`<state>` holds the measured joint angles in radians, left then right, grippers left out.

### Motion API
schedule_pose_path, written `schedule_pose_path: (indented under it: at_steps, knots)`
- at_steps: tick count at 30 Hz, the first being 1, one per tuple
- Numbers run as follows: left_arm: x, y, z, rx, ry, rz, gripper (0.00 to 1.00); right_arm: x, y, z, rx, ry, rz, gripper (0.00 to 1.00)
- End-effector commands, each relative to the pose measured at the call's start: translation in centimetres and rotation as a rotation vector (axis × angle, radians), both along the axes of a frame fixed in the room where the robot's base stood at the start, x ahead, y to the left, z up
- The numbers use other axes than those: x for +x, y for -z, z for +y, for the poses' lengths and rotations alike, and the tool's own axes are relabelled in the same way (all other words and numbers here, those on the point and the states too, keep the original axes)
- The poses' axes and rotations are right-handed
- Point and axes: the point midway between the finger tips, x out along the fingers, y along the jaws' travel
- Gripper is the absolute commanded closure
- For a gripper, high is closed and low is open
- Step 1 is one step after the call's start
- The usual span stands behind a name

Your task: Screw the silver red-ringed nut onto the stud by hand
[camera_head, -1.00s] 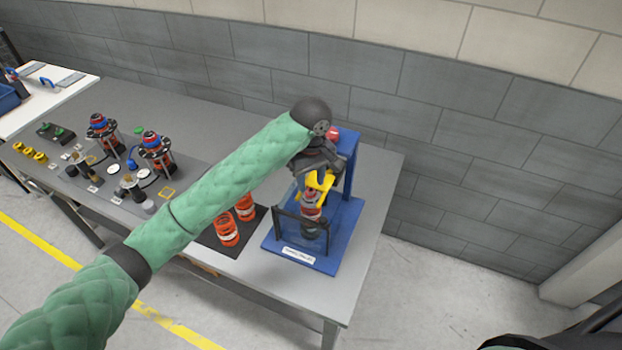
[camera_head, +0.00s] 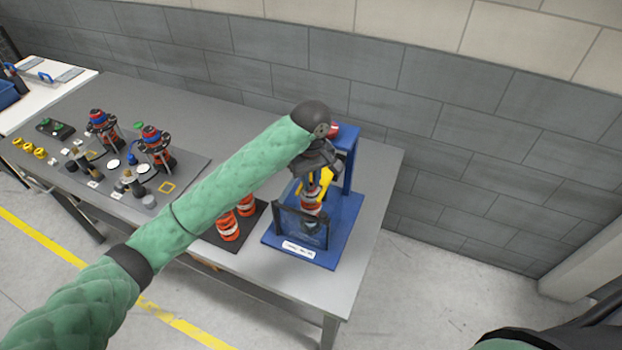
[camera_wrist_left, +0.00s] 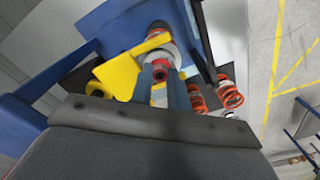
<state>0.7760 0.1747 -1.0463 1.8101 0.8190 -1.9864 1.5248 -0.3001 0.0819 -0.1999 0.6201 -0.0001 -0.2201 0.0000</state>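The silver red-ringed nut (camera_wrist_left: 160,72) shows in the left wrist view between the two grey-blue fingers of my left gripper (camera_wrist_left: 160,84), which appear to close on its sides. The stud is hidden beneath the nut and fingers. In the head view my left gripper (camera_head: 312,182) points down over the red-and-silver shock absorber (camera_head: 309,206) standing in the blue fixture (camera_head: 343,222). The nut is too small and covered to make out there. My right gripper is not in view.
A yellow part (camera_head: 327,180) of the fixture sits close beside the gripper; it also shows in the wrist view (camera_wrist_left: 120,74). A dark-framed clear guard (camera_head: 300,228) stands in front. Orange springs (camera_head: 228,228) stand on a black mat to the left.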

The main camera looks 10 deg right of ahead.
Motion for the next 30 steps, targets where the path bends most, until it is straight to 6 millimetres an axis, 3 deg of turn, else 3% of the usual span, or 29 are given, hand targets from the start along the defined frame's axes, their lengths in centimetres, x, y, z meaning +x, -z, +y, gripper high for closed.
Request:
schedule_pose_path:
  at_steps: [8, 30]
  knots:
    - [0.03, -0.02, 0.04, 0.001, 0.058, -0.001, 1.00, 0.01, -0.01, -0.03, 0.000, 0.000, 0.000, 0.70]
    - [0.12, 0.19, 0.12, 0.001, 0.855, -0.002, 1.00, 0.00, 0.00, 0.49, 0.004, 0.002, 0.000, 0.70]
